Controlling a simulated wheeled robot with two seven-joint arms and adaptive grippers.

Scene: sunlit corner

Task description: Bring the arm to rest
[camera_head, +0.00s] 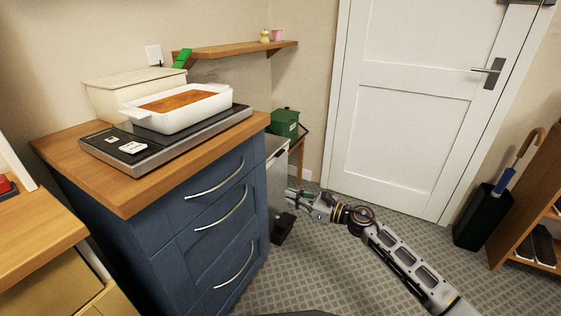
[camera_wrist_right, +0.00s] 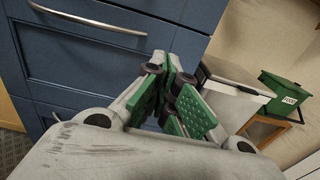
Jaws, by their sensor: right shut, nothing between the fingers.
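My right arm (camera_head: 405,262) reaches in from the lower right in the head view. Its gripper (camera_head: 292,196) is beside the right side of the blue drawer cabinet (camera_head: 170,262), low above the floor. In the right wrist view the green-padded fingers of the right gripper (camera_wrist_right: 172,80) are together, with nothing between them. The cabinet's drawer front (camera_wrist_right: 110,62) is behind and left of the fingers in that view. I cannot tell the exact gap to the cabinet. My left gripper is not in view.
A white dish (camera_head: 180,119) of orange-brown food stands on a warming plate (camera_head: 140,164) on the cabinet. A green box (camera_head: 285,122) sits beyond the cabinet. A white door (camera_head: 405,95), a black umbrella stand (camera_head: 482,222) and a shoe rack (camera_head: 530,205) are right. Carpet between is open.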

